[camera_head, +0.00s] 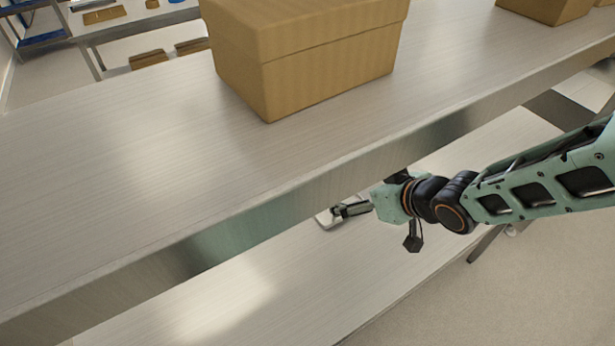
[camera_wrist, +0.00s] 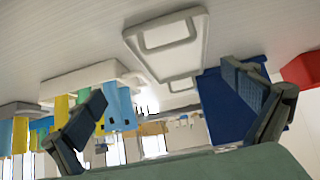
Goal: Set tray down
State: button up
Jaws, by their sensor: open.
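A pale grey-white tray (camera_head: 325,219) lies on the lower shelf, mostly hidden by the upper shelf's edge and my gripper. In the wrist view the tray (camera_wrist: 180,63) shows with a raised rim and a rectangular outline at one end, resting on the pale surface. My gripper (camera_head: 347,209) reaches in over the lower shelf, with its fingers beside the tray. In the wrist view my gripper (camera_wrist: 176,106) has its two dark fingers wide apart, with nothing held between them. I cannot tell whether a finger touches the tray.
A cardboard box (camera_head: 310,60) stands on the upper shelf (camera_head: 120,165), whose front edge overhangs my gripper. The lower shelf (camera_head: 250,290) is clear toward the front. The wrist view shows a white container (camera_wrist: 90,80), a dark blue object (camera_wrist: 222,105) and a red object (camera_wrist: 302,70).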

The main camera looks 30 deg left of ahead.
jog(key=shift+n+g, duration=0.3)
jog(key=a+f+b, duration=0.1)
jog(key=a+b, duration=0.1)
jog(key=a+f+b, duration=0.1)
jog(key=a+f, duration=0.1)
jog(key=shift+s+a+f+b, duration=0.1)
jog(key=shift+f+b, duration=0.1)
jog(key=shift+b, duration=0.15)
jog(key=shift+w+a+f+b, duration=0.25)
jog(key=shift+a+f+b, duration=0.1)
jog(key=shift+a, duration=0.1)
jog(key=b+x, duration=0.2)
jog(key=x, duration=0.2)
jog(key=shift+d+b, duration=0.2)
jog(key=shift+b, duration=0.2)
jog(key=shift+w+a+f+b, duration=0.3)
jog(key=shift+a+f, duration=0.15)
jog(key=shift+c, duration=0.6)
jog(key=shift+r, duration=0.1)
jog(key=c, duration=1.1)
